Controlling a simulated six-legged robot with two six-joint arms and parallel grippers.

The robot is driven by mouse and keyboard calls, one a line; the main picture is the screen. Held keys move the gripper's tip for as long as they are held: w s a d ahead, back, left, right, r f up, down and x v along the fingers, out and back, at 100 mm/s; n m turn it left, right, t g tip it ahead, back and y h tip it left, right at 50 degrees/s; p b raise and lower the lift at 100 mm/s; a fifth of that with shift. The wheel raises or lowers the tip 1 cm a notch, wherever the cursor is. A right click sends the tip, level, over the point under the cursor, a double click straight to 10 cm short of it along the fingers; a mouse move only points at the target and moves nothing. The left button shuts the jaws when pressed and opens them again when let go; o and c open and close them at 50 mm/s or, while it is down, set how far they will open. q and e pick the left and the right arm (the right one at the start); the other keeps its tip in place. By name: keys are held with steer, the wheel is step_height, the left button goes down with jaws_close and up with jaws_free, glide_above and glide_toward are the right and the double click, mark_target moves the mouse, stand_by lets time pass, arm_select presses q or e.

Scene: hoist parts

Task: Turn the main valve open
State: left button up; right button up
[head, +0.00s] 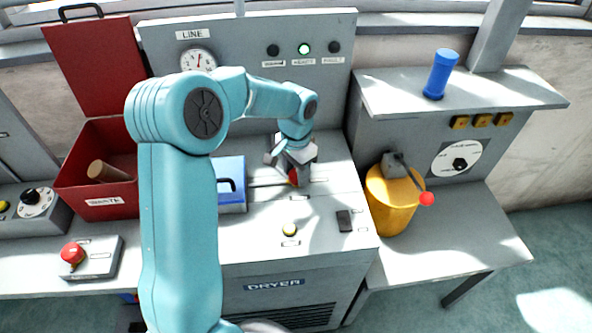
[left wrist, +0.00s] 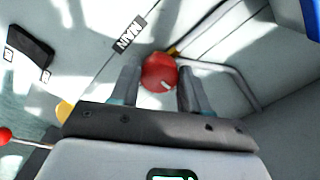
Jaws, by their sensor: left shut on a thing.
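The main valve is a red round knob (left wrist: 158,68) with a short white mark, on the dryer's grey top. A label reading MAIN (left wrist: 130,33) is beside it in the left wrist view. In the head view only a bit of the red knob (head: 293,178) shows under my left gripper (head: 293,168). My left gripper is shut on the knob, with one finger on each side of it. The rest of the knob is hidden by the gripper in the head view. My right gripper is not in view.
A blue box (head: 231,187) stands left of the valve, beside a red waste bin (head: 103,207) with its lid up. A yellow button (head: 289,230) and a dark switch (head: 344,220) are in front. A yellow pot (head: 393,203) with a red-tipped lever stands at right.

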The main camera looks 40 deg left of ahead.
mark_target(296, 174)
arm_select(q)
steer(key=shift+r, duration=0.1)
steer(key=o, duration=1.1)
steer(key=shift+c, duration=0.2)
step_height(296, 174, up, 16)
steer(key=shift+r+p, duration=0.2)
steer(key=shift+p, duration=0.15)
